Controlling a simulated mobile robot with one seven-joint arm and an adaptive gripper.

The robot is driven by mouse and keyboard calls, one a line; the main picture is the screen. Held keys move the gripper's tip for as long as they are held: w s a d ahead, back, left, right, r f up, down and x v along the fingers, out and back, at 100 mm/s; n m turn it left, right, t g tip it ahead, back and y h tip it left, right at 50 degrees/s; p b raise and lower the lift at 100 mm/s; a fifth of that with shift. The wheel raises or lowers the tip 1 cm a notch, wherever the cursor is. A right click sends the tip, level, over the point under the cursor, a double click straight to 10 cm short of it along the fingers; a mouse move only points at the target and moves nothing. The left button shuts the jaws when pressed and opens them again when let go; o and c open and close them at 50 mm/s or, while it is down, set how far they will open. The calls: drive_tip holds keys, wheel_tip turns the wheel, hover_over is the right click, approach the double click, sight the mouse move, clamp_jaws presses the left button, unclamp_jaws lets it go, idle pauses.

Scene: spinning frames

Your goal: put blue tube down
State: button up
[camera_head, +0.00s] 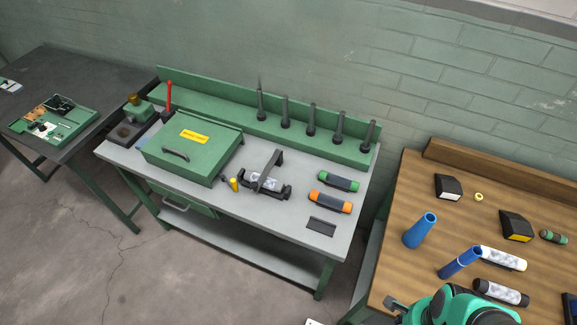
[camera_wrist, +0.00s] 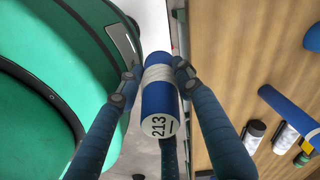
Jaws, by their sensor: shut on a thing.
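In the wrist view my gripper (camera_wrist: 155,75) is shut on a blue tube (camera_wrist: 158,98) with a white middle band and a white end marked 213. The tube is held near the edge of the wooden table. Whether it touches anything is not clear. In the head view my green arm is at the bottom right, and the held tube cannot be made out there. Another blue tube (camera_head: 460,262) is on the wooden table (camera_head: 395,262), slanting. It also shows in the wrist view (camera_wrist: 288,115).
A white cylinder (camera_head: 503,259), a black-ended cylinder (camera_head: 501,293) and black blocks (camera_head: 448,187) are there too. A grey workbench (camera_head: 285,222) with a green box (camera_head: 192,150) stands to the left.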

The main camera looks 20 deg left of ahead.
drive_tip(key=shift+w, duration=0.15)
drive_tip(key=w+a+r, duration=0.2)
drive_tip(key=w+a, duration=0.3)
drive_tip(key=w, duration=0.5)
drive_tip(key=w+a+r+n, duration=0.1)
drive_tip(key=w+a+r, duration=0.2)
drive_tip(key=w+a, duration=0.5)
drive_tip(key=w+a+r, duration=0.2)
drive_tip(key=w+a, duration=0.1)
drive_tip(key=w, duration=0.9)
drive_tip(key=w+a+f, duration=0.1)
drive_tip(key=w+a, duration=0.4)
drive_tip(key=a, duration=0.5)
drive_tip(key=w+a+f+n, duration=0.1)
drive_tip(key=w+a, duration=0.4)
drive_tip(key=a, duration=0.5)
drive_tip(key=w+a+f, duration=0.1)
drive_tip(key=w+a, duration=0.4)
drive_tip(key=a, duration=0.6)
drive_tip(key=shift+w+f, duration=0.35)
wheel_tip(320, 180, down, 6)
drive_tip(key=shift+f, duration=0.15)
